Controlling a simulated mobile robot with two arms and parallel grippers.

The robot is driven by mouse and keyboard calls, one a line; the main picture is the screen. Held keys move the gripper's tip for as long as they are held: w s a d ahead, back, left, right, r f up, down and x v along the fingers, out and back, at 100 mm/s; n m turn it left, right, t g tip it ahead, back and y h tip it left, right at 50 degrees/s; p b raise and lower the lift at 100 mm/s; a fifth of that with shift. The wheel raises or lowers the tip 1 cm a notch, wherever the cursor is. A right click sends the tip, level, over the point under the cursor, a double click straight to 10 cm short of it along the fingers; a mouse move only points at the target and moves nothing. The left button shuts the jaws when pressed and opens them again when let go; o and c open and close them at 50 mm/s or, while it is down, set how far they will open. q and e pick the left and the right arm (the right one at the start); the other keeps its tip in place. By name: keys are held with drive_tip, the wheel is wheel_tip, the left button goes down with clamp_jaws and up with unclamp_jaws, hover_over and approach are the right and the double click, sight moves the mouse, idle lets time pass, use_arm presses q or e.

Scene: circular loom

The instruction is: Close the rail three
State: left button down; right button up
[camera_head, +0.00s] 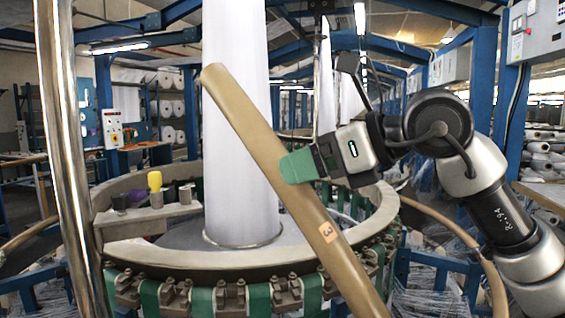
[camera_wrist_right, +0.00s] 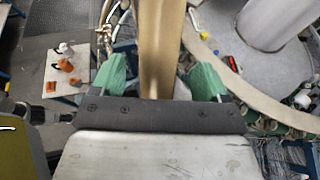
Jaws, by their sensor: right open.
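Rail three (camera_head: 290,185) is a long brown tube with an orange label marked "3" near its lower end. It leans diagonally across the head view, from upper left to lower right, in front of the white fabric column. My right gripper (camera_head: 300,166) reaches in from the right at about the rail's middle. In the right wrist view the rail (camera_wrist_right: 161,45) runs between the two green fingers of the gripper (camera_wrist_right: 157,78), with a gap on each side. The fingers are open. The far finger is partly hidden in the head view. My left gripper is not in view.
The loom's ring (camera_head: 190,262) surrounds the white fabric column (camera_head: 236,130). Spools and a yellow-topped item (camera_head: 154,181) sit on a ledge at its left. Another brown curved rail (camera_head: 470,245) lies at the right. A shiny metal post (camera_head: 62,150) stands at the left.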

drive_tip(key=p+x, duration=0.1)
drive_tip(key=x, duration=0.3)
drive_tip(key=shift+r, duration=0.1)
drive_tip(key=shift+w+a, duration=0.1)
drive_tip(key=shift+a, duration=0.1)
drive_tip(key=shift+c, duration=0.2)
